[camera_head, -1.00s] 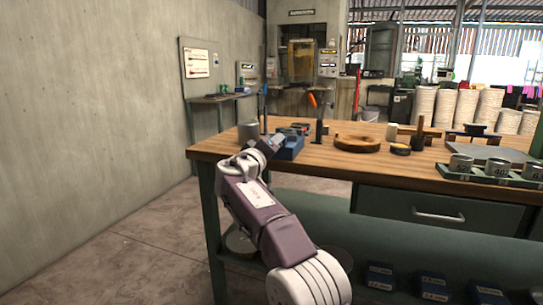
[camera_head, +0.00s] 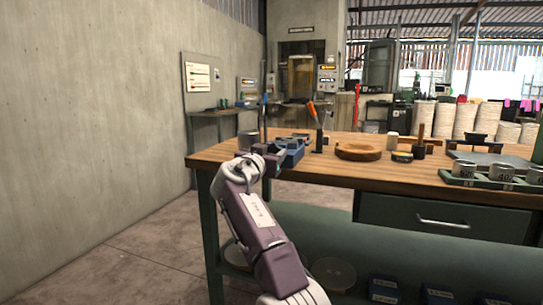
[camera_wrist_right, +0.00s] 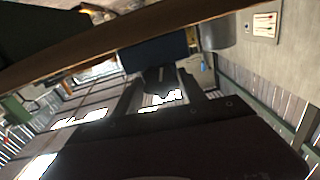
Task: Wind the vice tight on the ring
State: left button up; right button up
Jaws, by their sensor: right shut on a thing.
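The small blue vice (camera_head: 294,156) stands at the left front edge of the wooden bench. My right gripper (camera_head: 276,154) is at its front left side, shut on the vice's handle, which the gripper mostly hides in the head view. In the right wrist view the vice's dark blue body (camera_wrist_right: 155,52) lies beyond my fingers, and the dark handle (camera_wrist_right: 160,79) sits between them. I cannot make out a ring in the vice jaws. My left gripper is not in view.
A round wooden piece (camera_head: 358,151) lies on the bench (camera_head: 335,171) right of the vice. An orange-handled tool (camera_head: 317,128) stands behind the vice. A grey can (camera_head: 248,140) is at the bench's left end. A tray of marked cups (camera_head: 490,179) is at right.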

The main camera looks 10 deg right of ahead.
jog(key=shift+m, duration=1.6)
jog(key=o, duration=1.4)
jog(key=shift+c, duration=0.2)
jog(key=b+v, duration=0.6)
jog(key=v, duration=0.3)
